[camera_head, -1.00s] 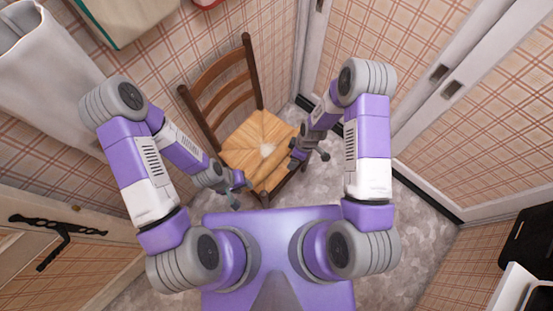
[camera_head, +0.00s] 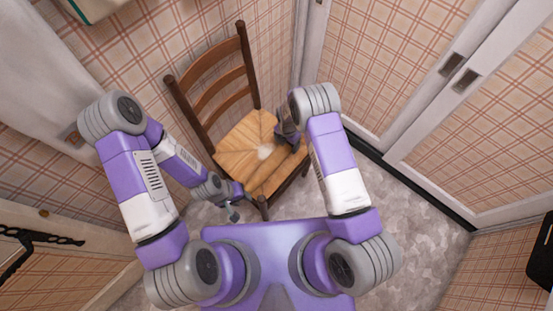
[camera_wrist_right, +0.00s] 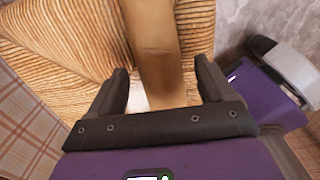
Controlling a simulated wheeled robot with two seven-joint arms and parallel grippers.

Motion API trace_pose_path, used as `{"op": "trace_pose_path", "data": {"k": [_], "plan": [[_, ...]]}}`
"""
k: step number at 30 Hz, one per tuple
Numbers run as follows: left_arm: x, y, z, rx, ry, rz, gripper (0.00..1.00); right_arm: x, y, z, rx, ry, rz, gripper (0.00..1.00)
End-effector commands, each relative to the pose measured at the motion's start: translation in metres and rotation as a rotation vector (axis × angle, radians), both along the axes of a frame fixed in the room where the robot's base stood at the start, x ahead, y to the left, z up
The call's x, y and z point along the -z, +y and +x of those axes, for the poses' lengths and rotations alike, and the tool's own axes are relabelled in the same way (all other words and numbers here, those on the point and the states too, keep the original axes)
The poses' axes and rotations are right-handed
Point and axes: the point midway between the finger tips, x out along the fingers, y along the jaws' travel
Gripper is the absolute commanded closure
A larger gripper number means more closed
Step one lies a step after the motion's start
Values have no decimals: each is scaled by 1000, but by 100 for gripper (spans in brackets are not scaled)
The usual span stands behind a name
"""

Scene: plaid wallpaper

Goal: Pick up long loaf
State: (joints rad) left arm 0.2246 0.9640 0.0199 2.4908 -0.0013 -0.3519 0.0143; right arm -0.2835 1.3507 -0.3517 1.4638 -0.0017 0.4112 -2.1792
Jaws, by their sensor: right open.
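The long loaf (camera_head: 272,175) is tan and lies along the near side of the woven seat of a wooden chair. In the right wrist view the loaf (camera_wrist_right: 155,55) runs from the top edge down between the fingers of my right gripper (camera_wrist_right: 160,88). That gripper is open, with a finger on each side of the loaf and visible gaps. In the head view my right arm partly covers the right gripper (camera_head: 291,140) at the seat's right side. My left gripper (camera_head: 235,205) is near the seat's front left corner; its opening is too small to tell.
The chair (camera_head: 240,135) stands against the plaid wall, its ladder back to the upper left. White doors (camera_head: 455,90) are on the right. Grey floor (camera_head: 415,220) is clear at the right.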

Motion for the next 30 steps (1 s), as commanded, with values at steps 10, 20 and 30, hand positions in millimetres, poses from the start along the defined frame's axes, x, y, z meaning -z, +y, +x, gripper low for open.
{"op": "trace_pose_path", "data": {"k": [10,20,30], "plan": [[11,0,0,0,0,0,62,24,0,0,1,-1,0,18],[10,0,0,0,0,0,62,24,0,0,2,-1,1,53],[10,0,0,0,0,0,62,23,0,0,2,-1,1,90]]}}
